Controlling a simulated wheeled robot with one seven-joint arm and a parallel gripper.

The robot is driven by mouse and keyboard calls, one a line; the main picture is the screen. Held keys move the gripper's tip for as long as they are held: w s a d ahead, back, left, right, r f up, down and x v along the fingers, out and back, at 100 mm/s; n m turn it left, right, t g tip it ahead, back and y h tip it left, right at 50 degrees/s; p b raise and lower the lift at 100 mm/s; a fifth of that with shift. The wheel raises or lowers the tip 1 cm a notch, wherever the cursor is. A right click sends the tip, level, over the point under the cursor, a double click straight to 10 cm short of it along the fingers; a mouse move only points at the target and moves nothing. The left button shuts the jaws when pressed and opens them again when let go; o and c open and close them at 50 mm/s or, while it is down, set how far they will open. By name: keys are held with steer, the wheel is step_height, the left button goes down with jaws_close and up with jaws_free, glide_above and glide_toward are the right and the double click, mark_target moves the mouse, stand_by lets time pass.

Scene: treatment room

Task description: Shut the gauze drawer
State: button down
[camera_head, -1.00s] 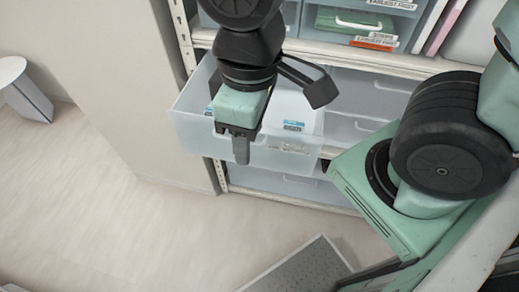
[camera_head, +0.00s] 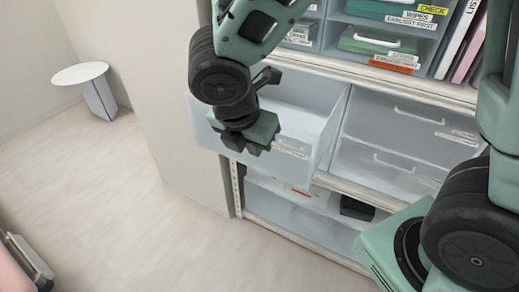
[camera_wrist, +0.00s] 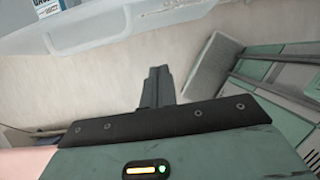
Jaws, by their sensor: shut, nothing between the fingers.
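A translucent drawer (camera_head: 300,168) stands pulled out from the shelf unit, on the left of the middle row. Its front carries a small label, too blurred to read. My gripper (camera_head: 246,148) is in front of the drawer's face in the head view and hides part of it; I cannot tell whether they touch. In the wrist view its fingers (camera_wrist: 158,86) are shut and empty, with a visible gap below the drawer's pale rim (camera_wrist: 125,28). A blue-and-white pack (camera_wrist: 46,5) shows inside the drawer at the top left of the wrist view.
Closed translucent drawers (camera_head: 400,122) sit to the right in the same unit. Bins with green packs (camera_head: 375,44) stand above, beside upright binders (camera_head: 462,40). Lower bins (camera_head: 312,222) lie beneath. A round white side table (camera_head: 82,74) stands far left. The floor between is clear.

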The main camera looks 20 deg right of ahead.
mark_target(266, 156)
steer(key=w+d+f+b, duration=0.1)
steer(key=w+d+f, duration=0.3)
steer(key=f, duration=0.3)
steer(key=shift+d, duration=0.8)
steer(key=w+d+p, duration=0.5)
steer(key=w+d, duration=0.5)
steer(key=d, duration=0.4)
steer(key=shift+w+d, duration=0.3)
steer(key=shift+d, duration=0.05)
steer(key=shift+a, duration=0.1)
